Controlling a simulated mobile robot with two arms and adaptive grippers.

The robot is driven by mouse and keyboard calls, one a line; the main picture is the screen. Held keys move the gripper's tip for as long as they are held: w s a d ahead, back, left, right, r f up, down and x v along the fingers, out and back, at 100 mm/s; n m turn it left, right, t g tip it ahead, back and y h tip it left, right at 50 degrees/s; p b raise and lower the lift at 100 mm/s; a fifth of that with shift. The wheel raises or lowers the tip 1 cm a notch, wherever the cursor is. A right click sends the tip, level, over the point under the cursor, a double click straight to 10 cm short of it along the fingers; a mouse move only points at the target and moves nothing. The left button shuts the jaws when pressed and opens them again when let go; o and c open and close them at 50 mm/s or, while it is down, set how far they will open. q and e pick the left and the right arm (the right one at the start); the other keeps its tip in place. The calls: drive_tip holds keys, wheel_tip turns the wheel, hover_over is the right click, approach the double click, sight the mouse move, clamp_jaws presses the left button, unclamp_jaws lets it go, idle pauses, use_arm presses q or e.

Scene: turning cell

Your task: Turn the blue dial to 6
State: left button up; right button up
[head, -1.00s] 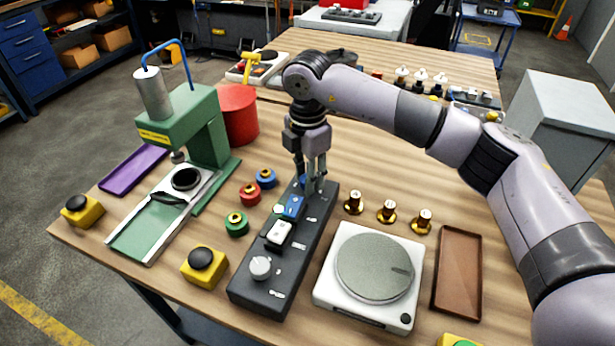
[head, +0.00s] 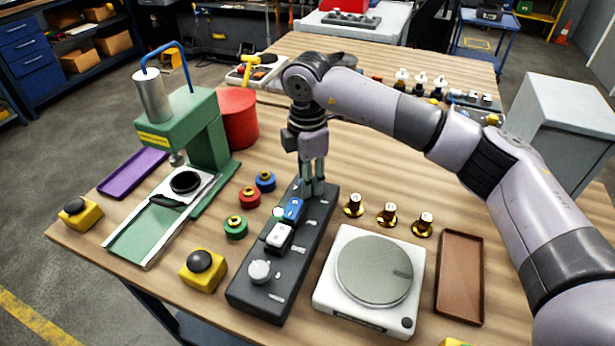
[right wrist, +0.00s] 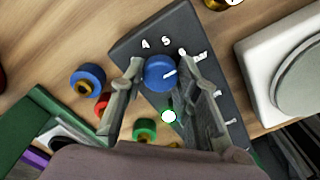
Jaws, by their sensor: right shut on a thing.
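The blue dial (right wrist: 160,74) sits at the far end of the dark control panel (right wrist: 131,45). In the right wrist view its white pointer line slants right and slightly up, toward the right finger. The numerals 4 and 5 show above it; a further white mark is partly hidden by that finger. My right gripper (head: 312,190) points down over the panel's far end. Its fingers (right wrist: 164,80) are shut on the dial, one on each side, and in the head view they hide most of it. My left gripper is not in view.
The panel also bears a blue switch (head: 293,208), a white rocker (head: 279,235) and a pale knob (head: 260,271). Red, blue and green rings lie to its left. A scale (head: 335,305) and brass weights (head: 387,214) stand to its right. A green press (head: 200,130) stands at left.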

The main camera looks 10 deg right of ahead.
drive_tip(key=o, duration=1.2)
drive_tip(key=shift+r, duration=0.15)
wheel_tip(320, 180, up, 12)
drive_tip(key=shift+f, duration=0.1)
